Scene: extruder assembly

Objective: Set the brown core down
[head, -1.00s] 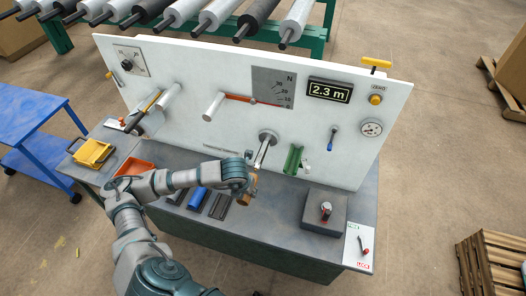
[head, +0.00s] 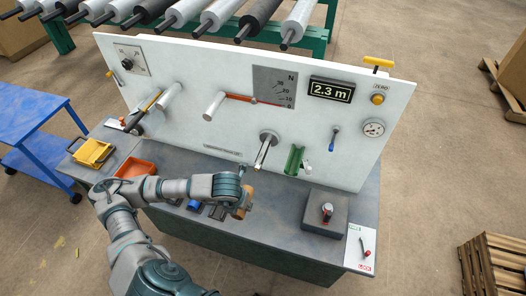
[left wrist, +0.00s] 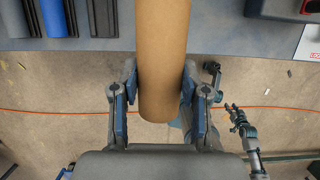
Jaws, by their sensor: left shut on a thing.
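The brown core (left wrist: 163,45) is a plain tan cylinder. It is held in my left gripper (left wrist: 159,82), whose two blue-padded fingers are shut on its sides. In the head view the brown core (head: 247,199) shows small beside my left gripper (head: 241,205), over the front part of the grey bench and apart from the metal spindle (head: 265,150) on the white panel. My right arm shows at the right of the left wrist view, with its gripper (left wrist: 232,112) small over the floor; its opening is unclear.
A green holder (head: 294,160), a grey block (head: 323,213) and an orange tray (head: 135,168) are nearby.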

